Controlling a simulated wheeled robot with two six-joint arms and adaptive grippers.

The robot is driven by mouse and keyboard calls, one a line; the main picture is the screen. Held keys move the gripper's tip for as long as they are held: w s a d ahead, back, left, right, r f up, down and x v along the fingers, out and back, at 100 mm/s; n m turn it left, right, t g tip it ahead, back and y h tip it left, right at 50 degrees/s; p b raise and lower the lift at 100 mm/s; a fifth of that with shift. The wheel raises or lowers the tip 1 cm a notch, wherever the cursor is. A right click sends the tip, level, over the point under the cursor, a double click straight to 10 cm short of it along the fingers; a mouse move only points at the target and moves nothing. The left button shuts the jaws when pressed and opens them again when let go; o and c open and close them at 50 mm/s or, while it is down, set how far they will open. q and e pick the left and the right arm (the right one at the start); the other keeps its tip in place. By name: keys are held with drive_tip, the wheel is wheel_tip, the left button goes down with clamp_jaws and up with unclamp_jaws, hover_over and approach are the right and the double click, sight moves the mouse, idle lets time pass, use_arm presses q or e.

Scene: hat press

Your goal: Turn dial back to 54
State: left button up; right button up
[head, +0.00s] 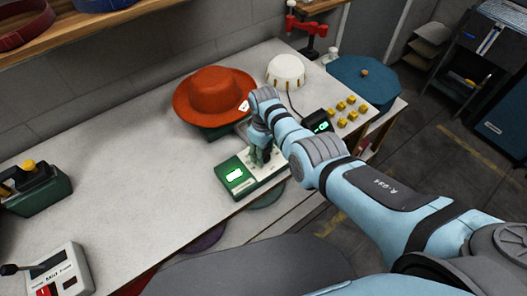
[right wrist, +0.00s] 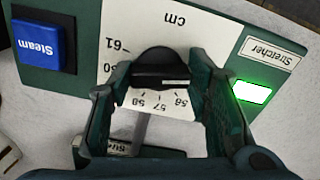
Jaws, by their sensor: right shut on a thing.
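My right gripper (right wrist: 159,76) is shut on the dial, one dark green finger on each side. In the head view my right gripper (head: 262,154) reaches down onto the green control box (head: 232,180) and hides the dial. My left gripper is not in view.
A blue Steam button (right wrist: 40,45) and a lit green Stretcher lamp (right wrist: 252,92) flank the dial. An orange hat (head: 212,92) stands behind the box, with a white dome (head: 286,71) to its right.

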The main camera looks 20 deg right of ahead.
idle(0.4)
drive_tip(key=o, duration=1.2)
drive_tip(key=shift+c, duration=0.2)
wheel_tip(320, 180, up, 12)
